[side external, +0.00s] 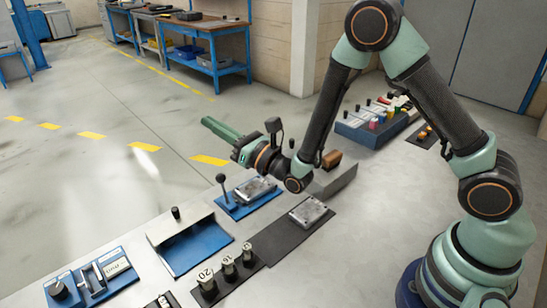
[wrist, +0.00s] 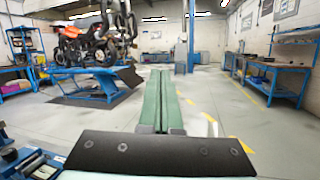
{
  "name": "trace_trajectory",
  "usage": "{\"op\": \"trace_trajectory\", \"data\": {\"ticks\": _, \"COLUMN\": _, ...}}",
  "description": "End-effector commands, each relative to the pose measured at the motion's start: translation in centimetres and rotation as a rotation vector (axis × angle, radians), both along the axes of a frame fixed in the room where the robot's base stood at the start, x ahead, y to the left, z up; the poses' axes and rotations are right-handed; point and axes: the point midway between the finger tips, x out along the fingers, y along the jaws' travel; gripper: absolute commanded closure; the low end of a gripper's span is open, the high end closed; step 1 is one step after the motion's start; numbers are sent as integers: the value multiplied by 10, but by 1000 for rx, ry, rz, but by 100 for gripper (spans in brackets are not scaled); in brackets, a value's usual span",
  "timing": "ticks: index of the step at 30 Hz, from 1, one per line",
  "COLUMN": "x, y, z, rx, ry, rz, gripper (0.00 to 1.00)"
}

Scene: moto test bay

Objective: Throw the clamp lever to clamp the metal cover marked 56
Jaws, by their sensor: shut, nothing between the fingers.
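The clamp lever (side external: 222,184) has a black knob and stands roughly upright at the left end of a blue fixture (side external: 237,212). A grey metal cover (side external: 256,187) sits in that fixture beside the lever. A second grey metal cover (side external: 307,211) lies on a dark mat (side external: 275,238). I cannot read the mark 56 on either cover. My gripper (side external: 205,122) is shut and empty, held in the air above and beyond the lever, pointing left. In the wrist view its green fingers (wrist: 160,72) lie together, pointing out over the floor; neither cover shows there.
A blue tray with a raised plate (side external: 190,242), several numbered weights (side external: 228,268) and a blue device (side external: 90,278) stand left of the fixture. A brown block (side external: 332,159) and a rack of coloured items (side external: 375,122) are to the right. In the wrist view a motorcycle (wrist: 90,45) stands far off.

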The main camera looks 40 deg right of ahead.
Motion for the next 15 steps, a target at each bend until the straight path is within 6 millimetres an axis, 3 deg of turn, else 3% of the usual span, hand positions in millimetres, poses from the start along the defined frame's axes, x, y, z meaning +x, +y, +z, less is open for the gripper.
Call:
{"op": "trace_trajectory", "data": {"ticks": 1, "x": 0, "y": 0, "z": 14, "rx": 1, "ry": -6, "rz": 0, "gripper": 100}}
{"op": "trace_trajectory", "data": {"ticks": 10, "x": -1, "y": 0, "z": 64, "rx": 1, "ry": -4, "rz": 0, "gripper": 100}}
{"op": "trace_trajectory", "data": {"ticks": 15, "x": 25, "y": 5, "z": 48, "rx": 179, "ry": 149, "rz": 42, "gripper": 100}}
